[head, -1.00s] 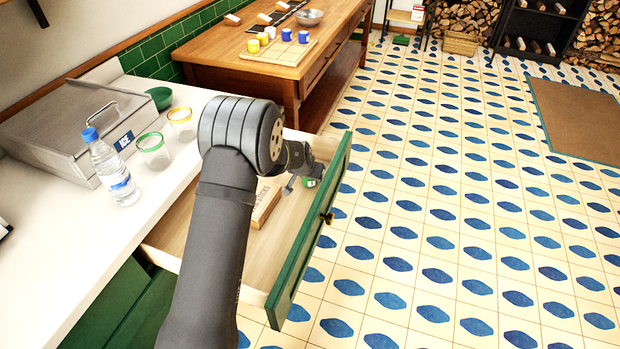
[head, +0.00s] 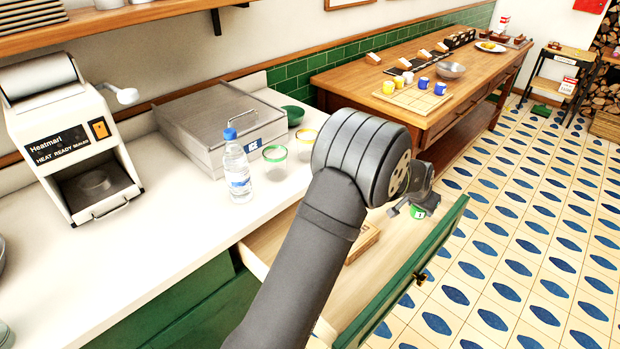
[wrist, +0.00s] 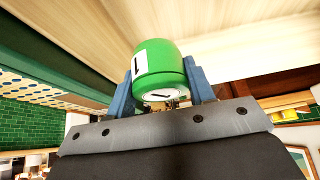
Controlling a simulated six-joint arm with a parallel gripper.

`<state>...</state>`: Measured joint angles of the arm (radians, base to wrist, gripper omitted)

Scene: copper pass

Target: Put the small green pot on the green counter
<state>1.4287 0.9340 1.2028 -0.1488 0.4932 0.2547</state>
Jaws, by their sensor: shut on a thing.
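The small green pot (head: 418,211) is a little green can with a white label. It is partly hidden in the head view by my gripper (head: 405,210). In the wrist view the pot (wrist: 162,70) sits between the two blue fingers of my gripper (wrist: 161,82), which is shut on it. In the head view they are at the far end of the open drawer (head: 395,240); I cannot tell how high above its floor. The green-fronted counter (head: 150,265) has a white top and lies to the left of my gripper.
On the counter stand a heat sealer (head: 70,140), a steel ice bin (head: 205,125), a water bottle (head: 238,170), two glasses (head: 275,162) and a green bowl (head: 293,115). A box (head: 362,242) lies in the drawer. The counter's front middle is clear. A wooden table (head: 365,95) stands behind.

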